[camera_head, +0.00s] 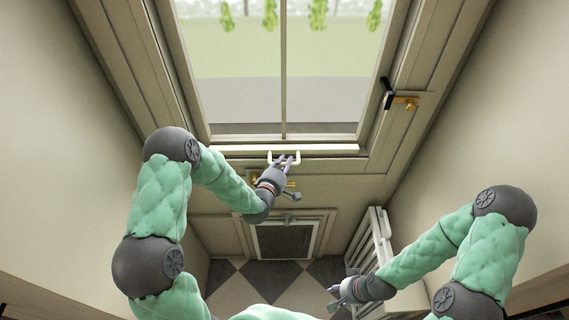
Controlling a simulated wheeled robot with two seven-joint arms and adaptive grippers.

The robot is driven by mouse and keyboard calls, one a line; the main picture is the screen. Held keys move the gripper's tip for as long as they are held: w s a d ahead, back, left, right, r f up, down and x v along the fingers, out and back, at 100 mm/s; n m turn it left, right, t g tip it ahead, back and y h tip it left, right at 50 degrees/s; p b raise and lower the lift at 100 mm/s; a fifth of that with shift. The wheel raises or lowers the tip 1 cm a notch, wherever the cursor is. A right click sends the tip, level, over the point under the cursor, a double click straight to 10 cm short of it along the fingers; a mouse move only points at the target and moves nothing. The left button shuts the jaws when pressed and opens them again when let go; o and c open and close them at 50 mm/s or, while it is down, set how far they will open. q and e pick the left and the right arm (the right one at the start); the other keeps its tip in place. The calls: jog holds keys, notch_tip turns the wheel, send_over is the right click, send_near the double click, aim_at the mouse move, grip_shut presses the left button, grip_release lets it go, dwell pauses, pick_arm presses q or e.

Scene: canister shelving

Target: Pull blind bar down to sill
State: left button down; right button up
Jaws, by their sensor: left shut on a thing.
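The blind bar (325,149) is a long white bar lying across the lower edge of the window, just above the sill area. A white U-shaped handle (297,158) hangs from its middle. My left gripper (284,162) is at this handle and shut on it; the fingers partly hide it. My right gripper (334,289) is low on the right, above the checkered floor and away from the bar. Its fingers are too small to tell whether they are open or shut.
The window (330,60) has a central upright and a frame with a black-and-brass latch (400,100) on its right. Below is a small framed panel (286,240). A white slatted thing (372,245) stands near my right gripper. Walls close in on both sides.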

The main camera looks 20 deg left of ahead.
pick_arm(q)
jog(key=shift+s+f, duration=0.15)
jog(key=shift+f, duration=0.2)
jog(key=c, duration=1.3)
grip_release()
jog(key=shift+c, duration=0.2)
jog(key=shift+o, duration=1.2)
jog(key=shift+f, duration=0.1)
jog(key=shift+r, duration=0.2)
jog(key=shift+s, duration=0.25)
jog(key=v, duration=1.1)
